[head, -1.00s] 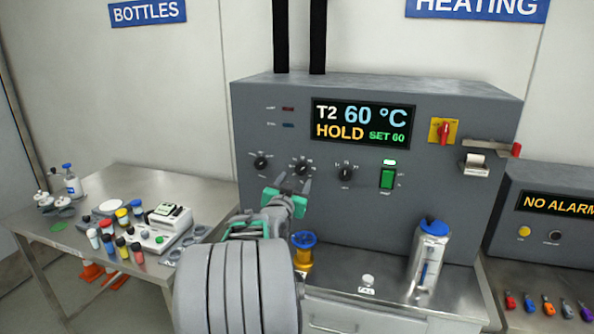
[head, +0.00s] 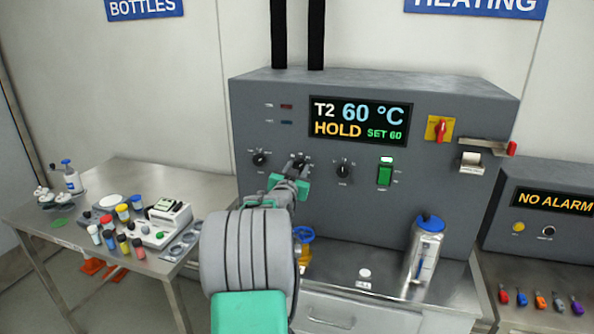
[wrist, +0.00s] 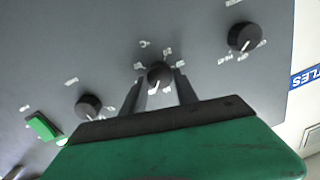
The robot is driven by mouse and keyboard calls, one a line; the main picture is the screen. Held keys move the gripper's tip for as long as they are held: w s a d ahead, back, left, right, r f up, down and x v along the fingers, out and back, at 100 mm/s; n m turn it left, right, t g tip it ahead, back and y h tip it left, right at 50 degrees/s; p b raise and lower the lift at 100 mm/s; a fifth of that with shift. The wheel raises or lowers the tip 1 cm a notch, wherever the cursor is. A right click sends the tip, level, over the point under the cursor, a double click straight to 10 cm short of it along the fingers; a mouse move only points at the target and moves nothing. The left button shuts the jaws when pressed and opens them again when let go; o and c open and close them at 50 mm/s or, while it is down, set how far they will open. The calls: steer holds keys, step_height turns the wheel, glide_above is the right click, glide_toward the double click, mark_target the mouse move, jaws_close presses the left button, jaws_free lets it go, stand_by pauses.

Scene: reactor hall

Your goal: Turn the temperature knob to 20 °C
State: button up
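Three dark round knobs sit in a row on the grey heating panel: a left knob (head: 260,159), a middle knob (head: 299,162) and a right knob (head: 343,170). The display (head: 360,120) reads T2 60 °C, HOLD, SET 60.
A green switch (head: 385,174) is right of the knobs, and a red-yellow rotary switch (head: 440,129) is higher up. A blue-topped flask (head: 426,245) and a blue-handled valve (head: 303,236) stand below the panel. A side table (head: 120,175) with bottles is at left.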

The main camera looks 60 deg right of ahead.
jaws_close()
